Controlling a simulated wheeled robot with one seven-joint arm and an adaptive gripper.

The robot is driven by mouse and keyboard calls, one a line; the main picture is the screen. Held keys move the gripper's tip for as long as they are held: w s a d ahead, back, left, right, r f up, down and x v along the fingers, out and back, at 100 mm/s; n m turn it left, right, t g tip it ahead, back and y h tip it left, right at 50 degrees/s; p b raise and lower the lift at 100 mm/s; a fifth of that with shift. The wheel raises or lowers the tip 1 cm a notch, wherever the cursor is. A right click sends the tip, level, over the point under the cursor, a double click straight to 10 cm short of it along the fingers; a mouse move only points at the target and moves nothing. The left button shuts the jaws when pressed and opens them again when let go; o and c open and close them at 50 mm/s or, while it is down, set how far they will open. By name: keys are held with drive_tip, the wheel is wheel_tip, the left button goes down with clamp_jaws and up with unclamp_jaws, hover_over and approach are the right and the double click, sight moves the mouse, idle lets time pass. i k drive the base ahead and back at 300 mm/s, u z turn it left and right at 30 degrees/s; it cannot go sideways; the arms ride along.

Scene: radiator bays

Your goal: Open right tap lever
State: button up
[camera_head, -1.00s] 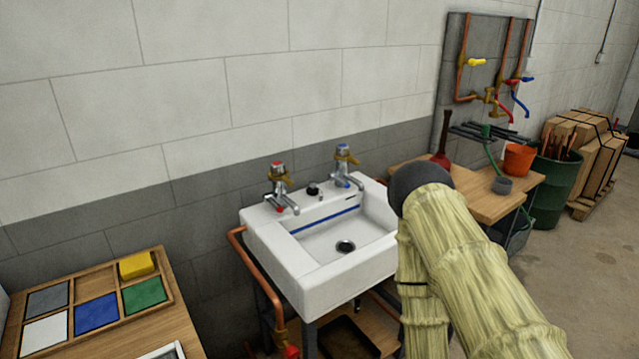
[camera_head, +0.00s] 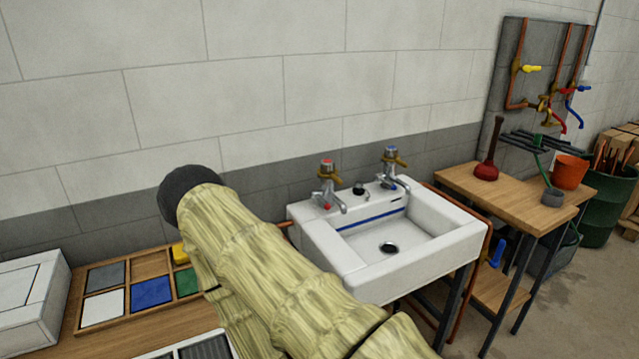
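The white sink (camera_head: 447,248) stands against the wall right of centre, with two chrome taps on its back ledge. My arm, in a pale yellow sleeve with a dark rounded end, reaches across the lower left, left of the sink and apart from both taps. My gripper's fingers do not show.
A wooden tray (camera_head: 128,312) with coloured pads and a white box (camera_head: 28,305) lie on the left bench. A wooden table (camera_head: 520,190) right of the sink holds a plunger (camera_head: 488,165) and an orange pot (camera_head: 569,171). Copper pipes with coloured levers hang on a wall panel (camera_head: 510,75).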

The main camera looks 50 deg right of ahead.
sight(381, 178)
drive_tip(key=u, duration=0.1)
drive_tip(key=k, duration=0.55)
drive_tip(key=z, duration=1.35)
